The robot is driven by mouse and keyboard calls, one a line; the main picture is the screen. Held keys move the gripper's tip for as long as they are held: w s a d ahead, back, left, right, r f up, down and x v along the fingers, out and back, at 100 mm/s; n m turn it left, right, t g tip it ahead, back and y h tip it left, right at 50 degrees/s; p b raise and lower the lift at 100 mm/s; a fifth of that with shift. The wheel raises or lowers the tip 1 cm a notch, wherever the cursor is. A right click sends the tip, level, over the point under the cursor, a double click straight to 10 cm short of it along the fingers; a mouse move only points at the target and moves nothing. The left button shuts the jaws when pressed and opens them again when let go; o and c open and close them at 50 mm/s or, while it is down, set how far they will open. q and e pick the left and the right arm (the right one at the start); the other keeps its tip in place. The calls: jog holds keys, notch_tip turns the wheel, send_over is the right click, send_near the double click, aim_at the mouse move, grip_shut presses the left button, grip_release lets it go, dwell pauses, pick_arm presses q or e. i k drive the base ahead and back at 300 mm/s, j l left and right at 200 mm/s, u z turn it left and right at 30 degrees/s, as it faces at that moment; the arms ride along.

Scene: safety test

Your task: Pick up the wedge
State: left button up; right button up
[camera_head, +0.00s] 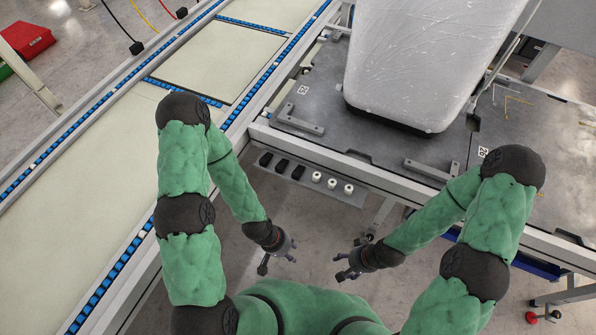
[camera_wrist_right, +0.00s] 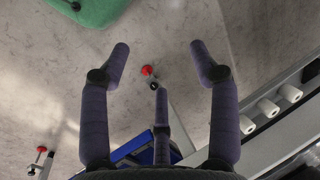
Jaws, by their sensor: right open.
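Three small black blocks (camera_head: 283,166) lie in a row on a grey ledge (camera_head: 342,190) at the front of the workbench. They may be wedges, but they are too small to tell. My left gripper (camera_head: 278,260) is open and empty, below the ledge and in front of it. My right gripper (camera_head: 344,266) is also open and empty, to the right of the left one and clear of the ledge.
Three white cylinders (camera_head: 332,183) stand beside the black blocks; they also show in the right wrist view (camera_wrist_right: 268,107). A large plastic-wrapped object (camera_head: 425,60) rests on the workbench (camera_head: 330,95). A conveyor (camera_head: 215,60) runs along the left. A red bin (camera_head: 27,40) stands far left.

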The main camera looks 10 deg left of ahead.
aim_at(297, 174)
jog(key=i+l, duration=0.1)
jog(key=l, duration=0.15)
jog(key=i+l, duration=0.1)
jog(key=l, duration=0.2)
jog(key=u, duration=1.8)
